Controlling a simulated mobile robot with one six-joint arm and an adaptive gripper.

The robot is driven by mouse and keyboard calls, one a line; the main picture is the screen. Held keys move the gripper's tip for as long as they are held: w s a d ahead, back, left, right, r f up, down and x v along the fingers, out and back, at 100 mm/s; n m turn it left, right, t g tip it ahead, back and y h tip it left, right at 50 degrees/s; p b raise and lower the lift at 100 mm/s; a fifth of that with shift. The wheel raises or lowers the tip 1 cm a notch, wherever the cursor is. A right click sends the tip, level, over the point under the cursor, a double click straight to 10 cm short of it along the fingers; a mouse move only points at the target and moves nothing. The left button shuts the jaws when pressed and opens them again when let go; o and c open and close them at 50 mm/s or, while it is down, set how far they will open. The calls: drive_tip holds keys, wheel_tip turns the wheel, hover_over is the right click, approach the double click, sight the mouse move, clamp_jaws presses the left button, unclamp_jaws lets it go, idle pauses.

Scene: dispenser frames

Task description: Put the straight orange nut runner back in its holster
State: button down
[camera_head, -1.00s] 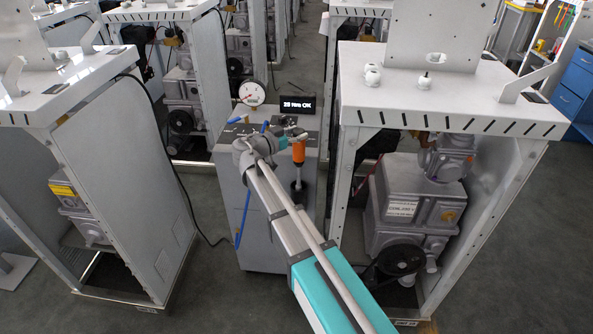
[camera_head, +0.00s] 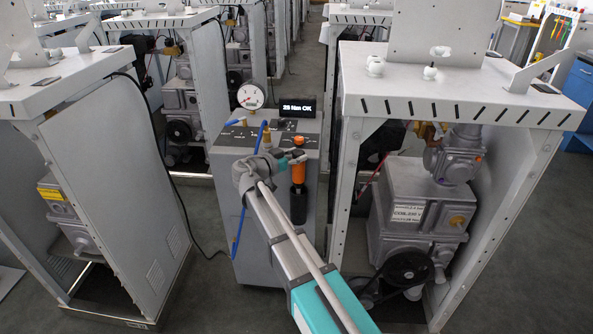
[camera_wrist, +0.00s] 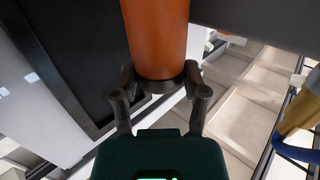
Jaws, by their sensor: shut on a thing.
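The straight orange nut runner (camera_head: 298,173) is upright at the front of the grey dispenser cabinet in the head view. My gripper (camera_head: 290,158) is shut on its upper part. In the wrist view the orange body (camera_wrist: 155,35) with a dark collar runs between my two fingers (camera_wrist: 161,85). A black upright tube (camera_head: 298,205), which looks like the holster, is directly below the orange body. The tool's lower end is hidden, seemingly inside this tube. I cannot tell how deep it sits.
The cabinet (camera_head: 258,245) carries a round gauge (camera_head: 251,96), a display (camera_head: 299,110) reading "28 Nm OK" and blue hoses (camera_head: 240,215). White-topped machine frames stand close on the left (camera_head: 150,190) and right (camera_head: 455,85). Dark floor lies between them.

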sight(294, 166)
drive_tip(key=shift+f, duration=0.1)
idle(0.3)
drive_tip(key=shift+f+b, duration=1.9)
drive_tip(key=shift+b, duration=0.05)
drive_tip(key=shift+f, duration=0.15)
drive_tip(key=shift+c, duration=2)
unclamp_jaws()
drive_tip(key=shift+r, duration=0.25)
drive_tip(key=v, duration=1.2)
drive_tip(key=shift+p, duration=0.45)
drive_tip(key=shift+s+f, duration=0.1)
drive_tip(key=shift+s, duration=0.05)
